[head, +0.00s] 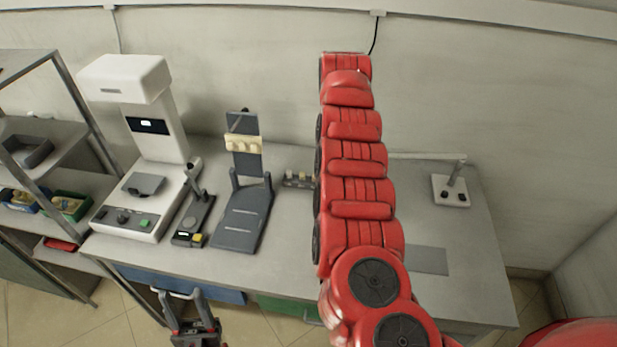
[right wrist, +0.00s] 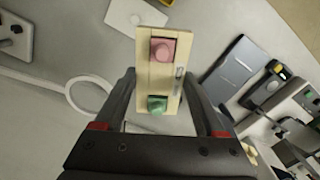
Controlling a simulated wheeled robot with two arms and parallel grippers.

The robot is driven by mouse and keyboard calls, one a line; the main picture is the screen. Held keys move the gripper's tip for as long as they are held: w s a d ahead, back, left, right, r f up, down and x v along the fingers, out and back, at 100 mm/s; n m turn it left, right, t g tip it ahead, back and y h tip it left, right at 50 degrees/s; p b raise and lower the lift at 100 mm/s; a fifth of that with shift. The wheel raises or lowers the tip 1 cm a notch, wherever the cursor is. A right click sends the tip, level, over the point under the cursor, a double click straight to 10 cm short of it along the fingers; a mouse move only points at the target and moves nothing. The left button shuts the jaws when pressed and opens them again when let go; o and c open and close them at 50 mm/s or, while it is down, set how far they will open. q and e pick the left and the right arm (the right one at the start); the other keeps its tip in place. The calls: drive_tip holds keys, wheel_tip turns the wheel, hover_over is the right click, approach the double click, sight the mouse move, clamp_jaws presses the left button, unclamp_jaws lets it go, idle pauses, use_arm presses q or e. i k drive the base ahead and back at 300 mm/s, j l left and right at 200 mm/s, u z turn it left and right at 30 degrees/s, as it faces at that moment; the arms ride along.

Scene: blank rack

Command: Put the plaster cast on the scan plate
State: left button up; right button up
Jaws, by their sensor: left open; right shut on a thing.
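The white scanner (head: 133,85) stands at the left of the bench, with a grey scan plate (head: 144,185) on its base. A cream piece with rounded bumps (head: 243,144), which looks like a plaster cast, sits on an upright dark stand (head: 240,222) to its right. My right gripper (right wrist: 165,100) is shut on a cream block (right wrist: 157,72) with a pink and a green knob; I cannot tell whether this is the cast. My left gripper (head: 181,297) is open and empty before the bench's front edge.
A dark device with a yellow button (head: 192,222) stands between scanner and stand. A lamp base (head: 450,190) is at the right. A shelf rack (head: 75,100) is at far left. The bench's front right has free room.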

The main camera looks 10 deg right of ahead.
sight(141, 180)
drive_tip(key=i+j, duration=0.1)
drive_tip(key=j, duration=1.4)
drive_tip(key=z, duration=0.05)
